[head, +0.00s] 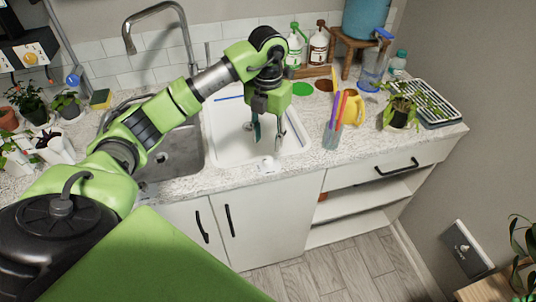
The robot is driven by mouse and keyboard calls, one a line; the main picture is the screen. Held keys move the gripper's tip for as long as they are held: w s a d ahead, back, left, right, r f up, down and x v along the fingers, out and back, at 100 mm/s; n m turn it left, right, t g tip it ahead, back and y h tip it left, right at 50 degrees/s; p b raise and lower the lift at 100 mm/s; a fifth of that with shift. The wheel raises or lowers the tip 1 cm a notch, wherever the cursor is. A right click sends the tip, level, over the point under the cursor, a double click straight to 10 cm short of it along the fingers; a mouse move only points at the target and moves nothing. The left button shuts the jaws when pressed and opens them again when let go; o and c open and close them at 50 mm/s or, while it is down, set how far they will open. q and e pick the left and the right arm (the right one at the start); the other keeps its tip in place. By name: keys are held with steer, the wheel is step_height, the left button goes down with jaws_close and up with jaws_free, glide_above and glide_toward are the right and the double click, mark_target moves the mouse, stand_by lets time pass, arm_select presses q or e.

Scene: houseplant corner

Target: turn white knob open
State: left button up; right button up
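My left gripper (268,146) hangs fingers down over the front part of the white sink basin. Its two fingers are apart, with nothing visible between them. A small white rounded piece (268,165) sits on the front edge of the counter, just below the fingertips in the picture. It may be the white knob, but it is too small to tell its shape or how it is turned. I cannot tell whether the gripper touches it; a gap seems to show. My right gripper is out of view.
A cup of coloured sticks (333,134), a yellow jug (353,107) and a potted plant (402,110) stand right of the basin. A tall faucet (160,12) rises behind. Panels with controls are at upper left (28,54) and low on the right wall (464,246).

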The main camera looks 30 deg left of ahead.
mark_target(268, 159)
arm_select(q)
step_height(268, 159, down, 8)
steer(key=shift+r+p, duration=0.1)
steer(key=shift+p, duration=0.6)
jaws_close()
